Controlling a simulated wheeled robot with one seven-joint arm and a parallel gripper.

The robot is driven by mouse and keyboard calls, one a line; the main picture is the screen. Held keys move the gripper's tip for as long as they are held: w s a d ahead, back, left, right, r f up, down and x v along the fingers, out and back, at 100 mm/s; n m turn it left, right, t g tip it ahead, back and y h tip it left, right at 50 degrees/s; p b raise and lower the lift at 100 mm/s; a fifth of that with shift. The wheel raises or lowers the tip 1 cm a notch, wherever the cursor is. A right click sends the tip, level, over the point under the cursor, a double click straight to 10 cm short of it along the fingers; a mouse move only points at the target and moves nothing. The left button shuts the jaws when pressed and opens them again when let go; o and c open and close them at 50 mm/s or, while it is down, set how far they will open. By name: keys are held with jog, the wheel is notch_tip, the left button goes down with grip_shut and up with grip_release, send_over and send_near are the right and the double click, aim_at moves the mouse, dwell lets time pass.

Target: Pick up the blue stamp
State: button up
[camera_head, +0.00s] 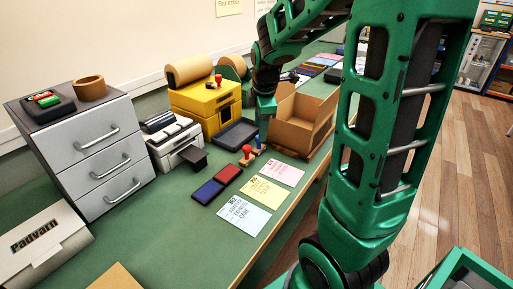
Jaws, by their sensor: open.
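The blue stamp (258,143) stands on the green table, left of the cardboard box, and is small in the head view. A red-handled stamp (246,152) stands close beside it to the left. My gripper (265,112) points down above the blue stamp, at the end of the green arm. It is open, and nothing shows held in it. Its fingers are small and dark here, and the exact gap to the stamp's handle is hard to tell.
A cardboard box (305,117) stands right of the gripper. A black tray (237,134) and a yellow machine (207,103) lie to the left. Red (228,174) and blue (207,192) ink pads and several cards (244,215) lie in front.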

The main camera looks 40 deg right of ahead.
aim_at(259, 144)
jog(key=x, duration=0.4)
jog(key=shift+f, duration=0.15)
grip_shut()
